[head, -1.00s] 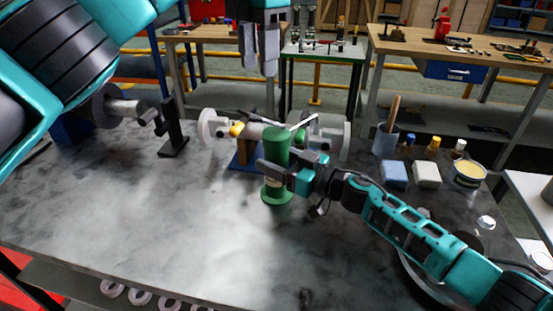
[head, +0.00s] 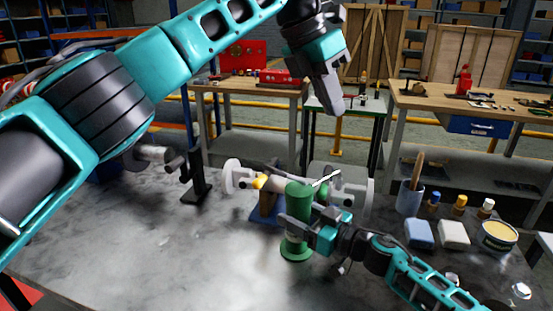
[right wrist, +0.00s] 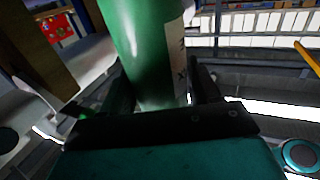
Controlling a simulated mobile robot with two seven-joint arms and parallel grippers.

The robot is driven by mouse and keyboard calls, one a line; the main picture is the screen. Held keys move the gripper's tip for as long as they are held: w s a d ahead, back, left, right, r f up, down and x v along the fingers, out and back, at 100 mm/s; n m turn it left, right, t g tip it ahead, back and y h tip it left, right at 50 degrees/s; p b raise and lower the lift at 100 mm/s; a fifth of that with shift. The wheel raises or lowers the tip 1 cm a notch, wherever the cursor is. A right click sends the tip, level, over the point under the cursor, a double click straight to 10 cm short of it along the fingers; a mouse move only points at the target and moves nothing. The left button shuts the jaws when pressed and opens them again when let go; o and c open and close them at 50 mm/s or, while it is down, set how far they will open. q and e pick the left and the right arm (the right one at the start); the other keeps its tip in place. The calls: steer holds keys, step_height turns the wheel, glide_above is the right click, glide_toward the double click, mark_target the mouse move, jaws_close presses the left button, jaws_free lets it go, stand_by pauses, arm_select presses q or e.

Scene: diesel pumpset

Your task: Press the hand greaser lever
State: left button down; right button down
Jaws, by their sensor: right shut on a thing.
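The green hand greaser (head: 298,208) stands upright on the bench, with a round green foot. My right gripper (head: 300,232) is shut around its body, low on the cylinder. In the right wrist view the green body (right wrist: 145,45), with a pale label, sits between the dark fingers. A thin light rod (head: 326,178), seemingly the lever, slants up to the right beside the greaser's top; where it joins is unclear. My left gripper (head: 334,98) hangs empty, pointing down, well above and behind the greaser in the picture. Its fingers overlap, so its opening is unclear.
A shaft with pale round flanges (head: 232,177) lies on a support behind the greaser. A black stand (head: 196,185) is to the left. The front left bench is clear.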

arm_select(q)
steer(key=w+d+r+n+t+h, duration=0.1)
steer(key=d+r+n+h, duration=0.1)
steer(key=d+r+h, duration=0.55)
steer(key=w+d+r+n+t+h, duration=0.15)
steer(key=r+h, duration=0.35)
steer(key=r, duration=0.5)
steer(key=w+a+r+n+t+y, duration=0.2)
steer(key=w+a+r+n+t, duration=0.3)
steer(key=n+t, duration=0.4)
steer(key=w+a+r+n+t+y, duration=0.35)
steer(key=r+n+t, duration=0.35)
steer(key=n, duration=0.5)
steer(key=w+a+f+n+g+y, duration=0.1)
steer(key=a+f+n+g+y, duration=0.3)
steer(key=f+n, duration=0.3)
steer(key=w+a+f+n+g+y, duration=0.1)
steer(key=a+f+n+g+y, duration=0.1)
steer(key=a+f+n+y, duration=0.4)
steer(key=s+f+g, duration=0.5)
steer(key=s+g, duration=0.1)
steer(key=s, duration=0.2)
steer(key=s+f+g, duration=0.6)
steer(key=s, duration=0.2)
steer(key=shift+s+y, duration=0.3)
